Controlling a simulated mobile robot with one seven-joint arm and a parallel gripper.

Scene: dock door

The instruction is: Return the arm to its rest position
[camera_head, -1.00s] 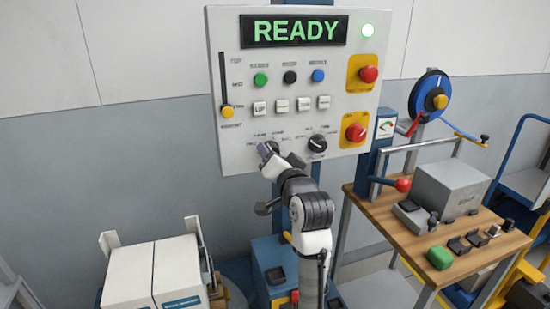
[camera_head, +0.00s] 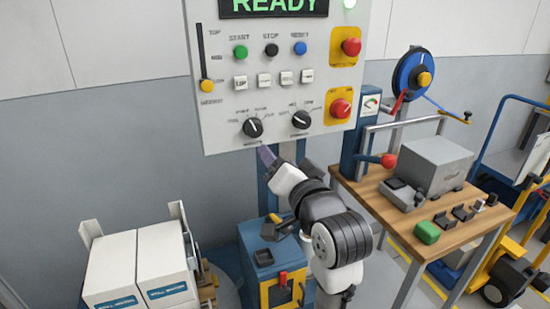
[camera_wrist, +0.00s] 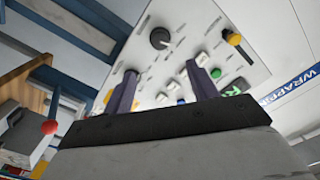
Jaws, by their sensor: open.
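My gripper (camera_head: 267,157) is just below the lower edge of the control panel (camera_head: 218,130), apart from the knobs in the head view. In the wrist view its two purple-grey fingers (camera_wrist: 163,90) stand wide apart with nothing between them. My arm is bent below the panel. The panel's left black knob (camera_head: 252,127) and right black knob (camera_head: 301,119) are both uncovered.
A wooden workbench (camera_head: 372,190) with a grey box (camera_head: 435,163) and a red-balled lever (camera_head: 388,160) stands to the right. White cartons (camera_head: 137,265) stand at the lower left. A blue cabinet (camera_head: 262,245) is below the panel. Open wall lies left of the panel.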

